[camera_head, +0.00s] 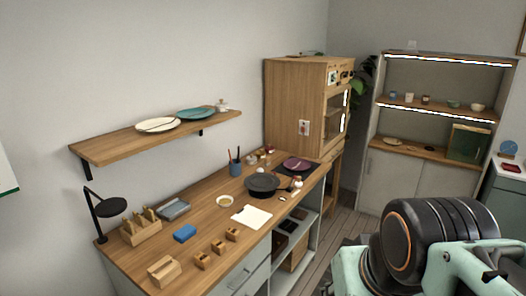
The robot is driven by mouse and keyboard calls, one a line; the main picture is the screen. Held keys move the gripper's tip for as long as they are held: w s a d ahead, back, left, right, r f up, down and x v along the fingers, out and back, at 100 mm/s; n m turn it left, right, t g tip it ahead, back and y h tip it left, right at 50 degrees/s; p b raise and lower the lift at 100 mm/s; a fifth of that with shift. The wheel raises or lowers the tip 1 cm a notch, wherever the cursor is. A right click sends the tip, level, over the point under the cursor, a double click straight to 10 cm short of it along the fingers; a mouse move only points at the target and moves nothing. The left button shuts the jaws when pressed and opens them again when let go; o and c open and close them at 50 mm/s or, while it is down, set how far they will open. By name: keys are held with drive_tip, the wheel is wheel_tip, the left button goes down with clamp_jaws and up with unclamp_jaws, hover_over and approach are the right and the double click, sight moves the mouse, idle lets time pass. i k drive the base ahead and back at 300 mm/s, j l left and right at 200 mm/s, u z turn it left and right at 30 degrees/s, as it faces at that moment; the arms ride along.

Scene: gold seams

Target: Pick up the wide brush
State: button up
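I cannot make out a wide brush for certain. A blue cup (235,168) with thin upright sticks or handles stands at the back of the wooden workbench (200,220). Several small items lie near the bench's right front edge, too small to identify. Part of my own arm fills the lower right, to the right of the bench and apart from it in the picture. My gripper's fingers do not show, so its state is hidden.
On the bench are a black lamp (110,207), a wooden rack (140,228), a blue block (185,233), small wooden blocks (202,260), a white sheet (251,216) and a dark round dish (262,184). A wall shelf (100,151) overhangs it. A wooden cabinet (290,100) stands behind.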

sight(267, 161)
drive_tip(key=i+l+u, duration=0.2)
drive_tip(key=i+l, duration=0.15)
drive_tip(key=i+l+u, duration=0.15)
drive_tip(key=i+l, duration=0.15)
drive_tip(key=l, duration=0.15)
drive_tip(key=i+l+u, duration=0.1)
drive_tip(key=i+l, duration=0.25)
drive_tip(key=i+l+u, duration=0.15)
drive_tip(key=i+l, duration=0.25)
drive_tip(key=i+l+u, duration=0.1)
drive_tip(key=i+l, duration=0.35)
drive_tip(key=i+l+u, duration=0.1)
drive_tip(key=i+l, duration=0.25)
drive_tip(key=i+l+u, duration=0.1)
drive_tip(key=i+l, duration=0.25)
drive_tip(key=l, duration=0.25)
drive_tip(key=i+l+u, duration=0.15)
drive_tip(key=i+l, duration=0.2)
drive_tip(key=l, duration=0.15)
drive_tip(key=l+u, duration=0.3)
drive_tip(key=k, duration=0.05)
